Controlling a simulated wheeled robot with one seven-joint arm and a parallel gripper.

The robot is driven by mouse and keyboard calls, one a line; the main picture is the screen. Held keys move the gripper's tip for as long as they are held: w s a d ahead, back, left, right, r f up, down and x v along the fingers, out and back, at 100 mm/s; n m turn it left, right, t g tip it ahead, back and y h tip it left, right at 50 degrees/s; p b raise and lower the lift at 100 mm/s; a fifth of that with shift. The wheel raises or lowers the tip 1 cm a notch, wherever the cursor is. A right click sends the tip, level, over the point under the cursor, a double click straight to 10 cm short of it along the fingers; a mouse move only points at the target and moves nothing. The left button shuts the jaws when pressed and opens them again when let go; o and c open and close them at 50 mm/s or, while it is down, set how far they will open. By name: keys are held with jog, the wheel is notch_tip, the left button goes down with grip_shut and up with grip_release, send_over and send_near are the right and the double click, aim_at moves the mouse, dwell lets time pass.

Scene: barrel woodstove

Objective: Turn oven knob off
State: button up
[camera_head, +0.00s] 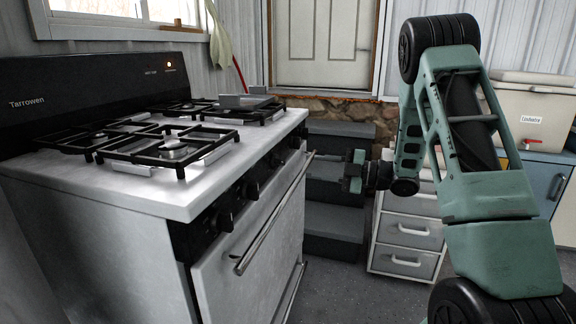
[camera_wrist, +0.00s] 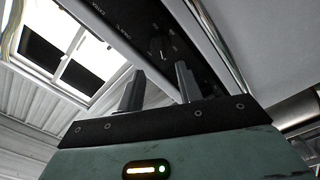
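The white stove (camera_head: 110,190) stands at the left in the head view, with a row of black knobs on its dark front panel. The nearest knob (camera_head: 226,221) and another knob (camera_head: 251,189) show clearly; farther ones sit toward the back end. My gripper (camera_head: 322,167) is to the right of the stove front, pointing at the panel's far part. In the wrist view my gripper (camera_wrist: 160,70) has its two fingers apart with nothing between them. One oven knob (camera_wrist: 161,48) lies just beyond the fingertips, roughly in line with the gap. It appears untouched.
The oven door handle (camera_head: 270,215) runs along the front below the knobs; a bright bar (camera_wrist: 222,48) passes close to the right finger in the wrist view. Dark steps (camera_head: 330,232) and a drawer cabinet (camera_head: 408,232) stand behind my gripper. Open floor lies in front.

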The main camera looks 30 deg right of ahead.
aim_at(283, 163)
jog(key=x, duration=1)
grip_shut()
